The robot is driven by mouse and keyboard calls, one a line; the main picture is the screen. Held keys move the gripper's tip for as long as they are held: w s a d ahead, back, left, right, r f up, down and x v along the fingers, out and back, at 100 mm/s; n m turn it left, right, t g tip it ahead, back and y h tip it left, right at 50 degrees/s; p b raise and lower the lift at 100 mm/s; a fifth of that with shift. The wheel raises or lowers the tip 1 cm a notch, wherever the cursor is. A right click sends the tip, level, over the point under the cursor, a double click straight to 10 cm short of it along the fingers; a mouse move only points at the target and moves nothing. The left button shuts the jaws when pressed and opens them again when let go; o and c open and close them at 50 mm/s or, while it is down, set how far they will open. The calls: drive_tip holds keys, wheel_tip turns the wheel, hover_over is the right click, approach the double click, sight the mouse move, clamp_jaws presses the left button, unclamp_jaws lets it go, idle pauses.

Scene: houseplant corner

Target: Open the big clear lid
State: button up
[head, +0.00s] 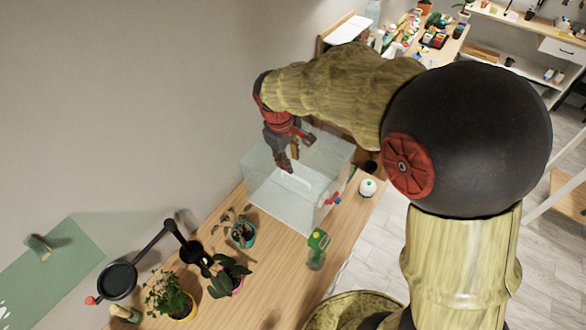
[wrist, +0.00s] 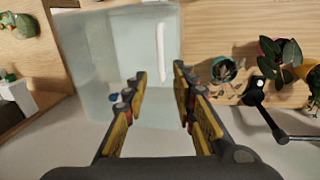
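A big clear box (head: 268,199) stands on the wooden table against the wall. Its clear lid (head: 318,162) appears to lie flat on top, with a white bar handle (head: 296,181). The handle (wrist: 161,52) also shows in the wrist view, running up the picture just beyond my fingertips. My gripper (head: 296,153) is over the lid, pointing down. In the wrist view my gripper (wrist: 160,75) has its fingers spread wide with nothing between them. The exact height of the fingertips above the handle is hard to tell.
Potted plants (head: 242,233) and a black lamp (head: 118,279) stand left of the box. A green spray bottle (head: 318,247) and a white round item (head: 367,187) stand near its front. The wall is close behind. Shelves stand farther back.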

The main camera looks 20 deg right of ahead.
sight(294, 175)
drive_tip(key=f, duration=0.5)
drive_tip(key=w+d+f, duration=0.1)
drive_tip(key=f, duration=0.1)
drive_tip(key=shift+d+f, duration=0.1)
drive_tip(key=shift+f, duration=0.25)
drive_tip(key=c, duration=0.3)
drive_tip(key=c, duration=0.4)
clamp_jaws()
